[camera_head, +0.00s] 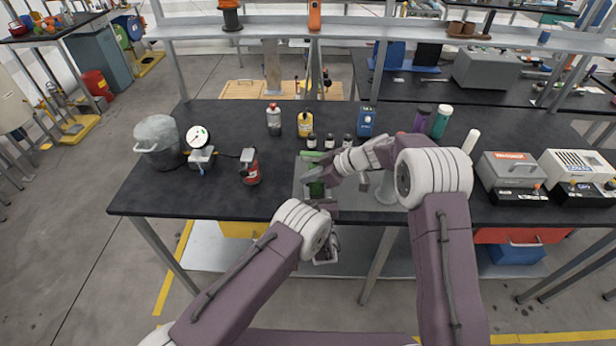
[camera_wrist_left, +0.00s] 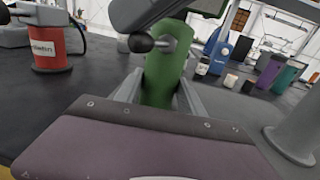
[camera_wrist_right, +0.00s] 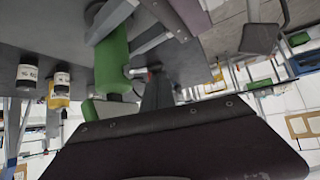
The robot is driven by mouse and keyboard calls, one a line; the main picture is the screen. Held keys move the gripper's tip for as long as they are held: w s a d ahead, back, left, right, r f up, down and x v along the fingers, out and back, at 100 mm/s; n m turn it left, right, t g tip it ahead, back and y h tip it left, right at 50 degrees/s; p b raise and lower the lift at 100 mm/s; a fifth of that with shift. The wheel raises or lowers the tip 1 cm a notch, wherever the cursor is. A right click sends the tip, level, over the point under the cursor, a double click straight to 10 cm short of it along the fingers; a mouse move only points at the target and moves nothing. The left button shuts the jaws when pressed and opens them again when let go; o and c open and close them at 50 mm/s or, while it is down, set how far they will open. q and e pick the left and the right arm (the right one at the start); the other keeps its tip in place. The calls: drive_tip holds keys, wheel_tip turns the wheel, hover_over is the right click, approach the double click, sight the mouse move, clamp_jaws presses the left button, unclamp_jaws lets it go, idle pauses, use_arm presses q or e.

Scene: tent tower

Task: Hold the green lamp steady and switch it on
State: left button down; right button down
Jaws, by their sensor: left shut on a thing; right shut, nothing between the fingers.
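The green lamp (camera_head: 316,188) stands on the grey mat of the black bench, partly hidden by my arms. In the left wrist view its green cylindrical body (camera_wrist_left: 168,78) is between the fingers of my left gripper (camera_wrist_left: 160,92), which is shut on it. A dark round knob (camera_wrist_left: 140,43) on a metal stem sticks out from the upper body. My right gripper (camera_wrist_right: 155,90) is shut and empty, close to the lamp body (camera_wrist_right: 112,58) in the right wrist view. Whether it touches the knob I cannot tell.
A red can (camera_head: 250,172), a dial gauge (camera_head: 198,138) and a grey bucket (camera_head: 157,140) stand to the left. Several small bottles and a blue device (camera_head: 366,121) stand behind the lamp. Grey machines (camera_head: 513,172) stand at the right. The bench's front left is clear.

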drive_tip(key=shift+s+d+f+n+g+y, duration=0.15)
drive_tip(key=shift+d+n+g+y, duration=0.15)
drive_tip(key=shift+d+n+g, duration=1.3)
drive_tip(key=shift+a, duration=0.25)
drive_tip(key=shift+w+a, duration=0.45)
drive_tip(key=shift+a, duration=0.2)
drive_tip(key=v, duration=1.2)
drive_tip(key=shift+s, duration=0.1)
